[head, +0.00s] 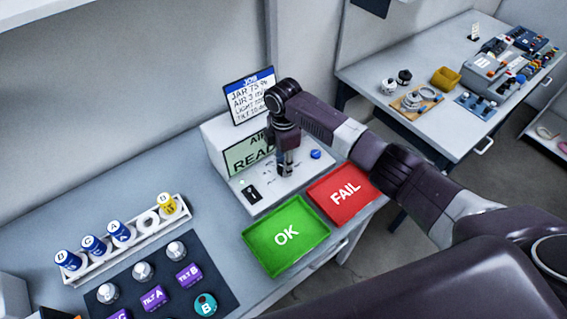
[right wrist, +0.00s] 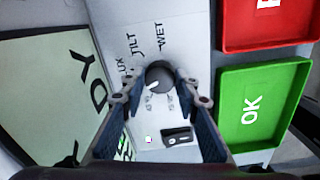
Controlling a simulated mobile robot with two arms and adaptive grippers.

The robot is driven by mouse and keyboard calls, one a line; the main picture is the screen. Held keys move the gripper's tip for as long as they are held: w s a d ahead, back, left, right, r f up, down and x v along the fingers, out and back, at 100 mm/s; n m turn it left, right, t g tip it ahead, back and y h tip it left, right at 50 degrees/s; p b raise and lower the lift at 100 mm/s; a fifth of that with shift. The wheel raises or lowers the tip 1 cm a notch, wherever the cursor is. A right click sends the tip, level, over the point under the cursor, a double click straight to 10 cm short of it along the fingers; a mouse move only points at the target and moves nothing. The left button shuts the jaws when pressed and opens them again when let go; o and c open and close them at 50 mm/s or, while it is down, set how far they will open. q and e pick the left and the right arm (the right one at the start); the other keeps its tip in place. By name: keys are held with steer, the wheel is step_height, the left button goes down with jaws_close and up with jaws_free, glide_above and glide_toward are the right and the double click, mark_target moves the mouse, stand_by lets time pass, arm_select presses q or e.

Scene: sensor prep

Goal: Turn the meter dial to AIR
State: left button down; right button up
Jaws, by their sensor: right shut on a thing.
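The white meter (head: 222,150) stands on the left bench, with a green display starting "READ" and its face sloping to the front. My right gripper (head: 286,172) points down onto that face, hiding the dial in the head view. In the right wrist view the grey dial (right wrist: 160,77) sits between the fingertips of my right gripper (right wrist: 157,92), which is shut on it. The dial's white mark points to the lower left. Labels LUX, TILT and WET are readable around it; the smaller lower ones are not. My left gripper is not in view.
A green OK tray (head: 262,246) and a red FAIL tray (head: 324,208) lie in front of the meter. A job card (head: 248,92) stands behind it. A blue button (head: 315,154) and a black switch (head: 252,192) are on its face. A rack (head: 105,262) of jars stands left.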

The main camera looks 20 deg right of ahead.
steer(key=shift+w+r, duration=0.1)
steer(key=o, duration=1.2)
steer(key=shift+c, duration=0.2)
step_height(320, 180, up, 12)
